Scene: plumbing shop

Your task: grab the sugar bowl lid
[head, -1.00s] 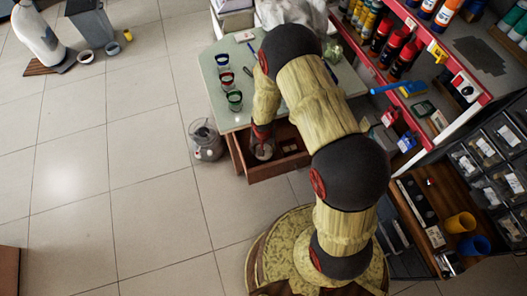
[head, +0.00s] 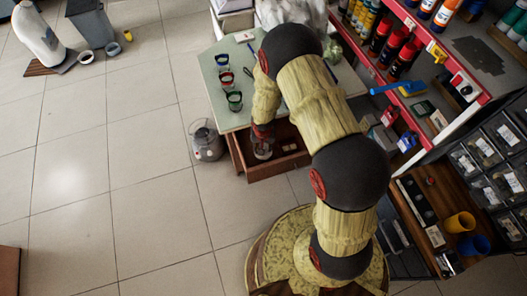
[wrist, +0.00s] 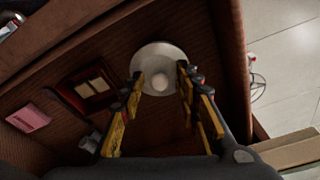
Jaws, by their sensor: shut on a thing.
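The sugar bowl lid (wrist: 150,56) is a round, whitish disc with a small knob, seen in the wrist view inside an open brown wooden drawer (wrist: 205,30). My gripper (wrist: 160,76) reaches down into the drawer, its yellow-and-black fingers on either side of the lid's knob, shut on the lid. In the head view my gripper (head: 262,144) is at the left part of the open drawer (head: 272,171), and the lid shows only as a small pale patch below it. I cannot tell whether the lid touches the drawer floor.
In the drawer lie a pink block (wrist: 28,117) and a dark red box with pale pieces (wrist: 88,88). Shelves crowd the right; the left floor is mostly clear.

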